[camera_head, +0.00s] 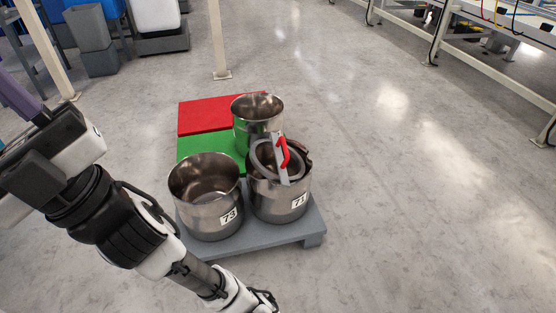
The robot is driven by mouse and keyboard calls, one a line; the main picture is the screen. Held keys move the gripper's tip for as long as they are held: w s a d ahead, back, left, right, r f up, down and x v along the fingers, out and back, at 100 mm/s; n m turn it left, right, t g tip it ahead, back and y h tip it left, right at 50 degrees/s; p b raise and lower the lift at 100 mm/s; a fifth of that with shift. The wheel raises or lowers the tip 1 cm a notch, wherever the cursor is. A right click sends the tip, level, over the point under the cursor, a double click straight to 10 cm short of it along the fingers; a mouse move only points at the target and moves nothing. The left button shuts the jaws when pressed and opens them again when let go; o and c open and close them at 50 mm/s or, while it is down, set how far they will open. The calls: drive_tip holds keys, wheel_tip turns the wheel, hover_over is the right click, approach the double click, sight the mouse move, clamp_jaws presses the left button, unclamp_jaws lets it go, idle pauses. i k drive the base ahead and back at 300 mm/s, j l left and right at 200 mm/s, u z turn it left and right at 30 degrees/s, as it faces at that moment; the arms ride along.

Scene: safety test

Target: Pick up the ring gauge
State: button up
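A grey ring-shaped tool with a red handle, which looks like the ring gauge (281,168), rests tilted in the mouth of the metal pot marked 71 (272,203). Its red handle stands up above the pot's rim, and part of the ring is hidden inside the pot. My gripper (266,301) is at the bottom edge of the head view, in front of the pallet and apart from the ring gauge. It is partly cut off and small, so I cannot tell whether its fingers are open.
The pot marked 73 (207,214) stands to the left, and a third pot (258,127) stands behind. All are on a low grey pallet (266,239) with green (200,149) and red (207,116) panels. A post (217,45) stands behind. Floor to the right is clear.

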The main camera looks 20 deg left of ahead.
sight(279, 144)
drive_tip(key=i+j+u, duration=0.1)
drive_tip(key=i+u, duration=0.15)
drive_tip(key=i, duration=0.3)
drive_tip(key=i+u, duration=0.3)
drive_tip(key=i, duration=0.2)
